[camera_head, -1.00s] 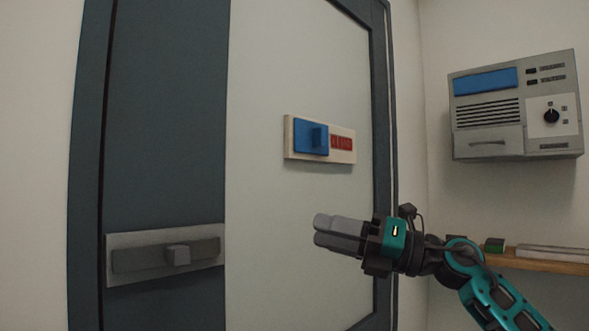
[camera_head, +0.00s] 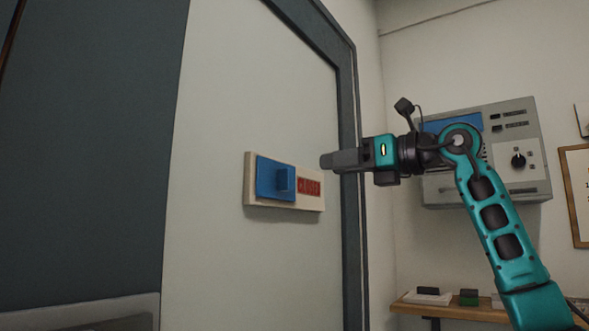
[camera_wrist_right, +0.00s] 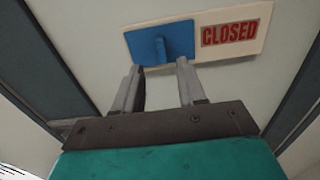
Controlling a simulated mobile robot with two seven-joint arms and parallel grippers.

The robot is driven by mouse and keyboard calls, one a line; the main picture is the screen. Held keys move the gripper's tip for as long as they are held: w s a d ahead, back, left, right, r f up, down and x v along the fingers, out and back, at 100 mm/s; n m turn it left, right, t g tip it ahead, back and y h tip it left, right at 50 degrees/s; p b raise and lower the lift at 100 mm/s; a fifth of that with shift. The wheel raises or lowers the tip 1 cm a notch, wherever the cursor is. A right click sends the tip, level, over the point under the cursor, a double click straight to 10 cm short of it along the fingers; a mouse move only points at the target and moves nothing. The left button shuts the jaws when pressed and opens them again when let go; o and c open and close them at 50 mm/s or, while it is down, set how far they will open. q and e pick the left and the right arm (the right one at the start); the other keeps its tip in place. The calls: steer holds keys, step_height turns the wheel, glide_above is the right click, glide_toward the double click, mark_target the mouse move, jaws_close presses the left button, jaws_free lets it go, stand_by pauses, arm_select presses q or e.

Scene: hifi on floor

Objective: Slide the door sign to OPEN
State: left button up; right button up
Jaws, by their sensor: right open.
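The door sign (camera_head: 251,181) is a cream plate on the pale door panel. Its blue slider (camera_head: 267,178) with a raised knob (camera_head: 285,180) covers the left part, and the red word CLOSED (camera_head: 309,188) shows on the right. My right gripper (camera_head: 325,161) is just right of and above the sign in the head view. Nothing is between the fingers. My left gripper is not in view.
A dark door frame (camera_head: 350,120) runs right of the sign. A grey wall unit (camera_head: 530,160) hangs behind my right arm. A wooden shelf (camera_head: 455,311) with small items is at the lower right. The panel around the sign is clear.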

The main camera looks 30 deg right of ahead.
mark_target(291, 171)
steer(key=p+x, duration=0.1)
steer(key=x, duration=0.8)
steer(key=shift+w+a, duration=0.1)
steer(key=shift+w, duration=0.1)
steer(key=shift+c, duration=0.3)
jaws_close()
